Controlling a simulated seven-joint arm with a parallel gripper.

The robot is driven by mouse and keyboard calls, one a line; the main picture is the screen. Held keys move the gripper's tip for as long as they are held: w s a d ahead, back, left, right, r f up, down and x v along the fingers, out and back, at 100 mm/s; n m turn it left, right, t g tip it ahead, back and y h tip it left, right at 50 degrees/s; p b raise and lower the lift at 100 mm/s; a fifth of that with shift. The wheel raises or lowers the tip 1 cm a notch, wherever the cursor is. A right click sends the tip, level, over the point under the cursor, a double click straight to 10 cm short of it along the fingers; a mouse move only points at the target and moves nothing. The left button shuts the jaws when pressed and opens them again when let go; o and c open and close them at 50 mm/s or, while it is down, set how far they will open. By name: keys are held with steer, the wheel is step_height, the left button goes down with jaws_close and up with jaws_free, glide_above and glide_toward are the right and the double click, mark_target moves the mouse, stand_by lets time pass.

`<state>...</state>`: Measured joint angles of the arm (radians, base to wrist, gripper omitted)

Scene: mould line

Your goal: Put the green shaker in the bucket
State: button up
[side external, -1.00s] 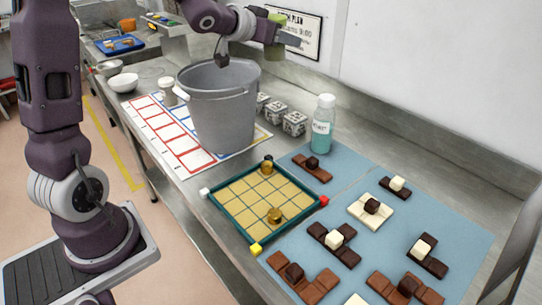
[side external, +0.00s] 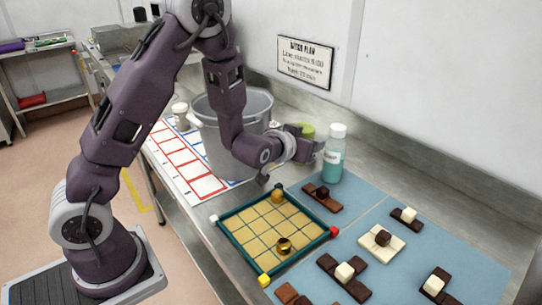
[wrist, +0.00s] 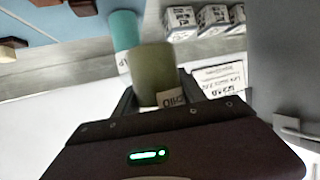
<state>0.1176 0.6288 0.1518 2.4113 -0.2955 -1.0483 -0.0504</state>
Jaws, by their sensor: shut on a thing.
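The green shaker (side external: 307,130) is between the fingers of my gripper (side external: 312,142), which is shut on it. In the wrist view the olive-green shaker (wrist: 153,68) fills the space between the fingers of the gripper (wrist: 157,92), with part of a white label showing. In the side view most of the shaker is hidden by my gripper. The grey bucket (side external: 208,145) stands to the left of my gripper, partly hidden behind my arm. The shaker is outside the bucket, to its right.
A teal bottle with a white cap (side external: 333,158) stands close to the right of my gripper. A gridded board (side external: 272,232) and a blue mat (side external: 375,205) with chocolate-coloured pieces lie in front. Patterned white blocks (wrist: 213,18) show in the wrist view. A wall sign (side external: 305,62) hangs behind.

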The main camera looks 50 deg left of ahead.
step_height(320, 180, down, 9)
steer(key=shift+f, duration=0.1)
steer(key=a, duration=0.1)
steer(key=w+a, duration=0.1)
steer(key=a, duration=0.1)
steer(key=shift+w+r, duration=0.15)
steer(key=shift+r, duration=0.15)
jaws_close()
steer(key=a, duration=0.1)
steer(key=w+a, duration=0.1)
steer(key=a, duration=0.1)
steer(key=w+a, duration=0.1)
steer(key=shift+a, duration=0.35)
steer(key=shift+d+f, duration=0.15)
steer(key=shift+f, duration=0.45)
steer(key=shift+s+f, duration=0.1)
steer(key=o, duration=1.5)
jaws_free()
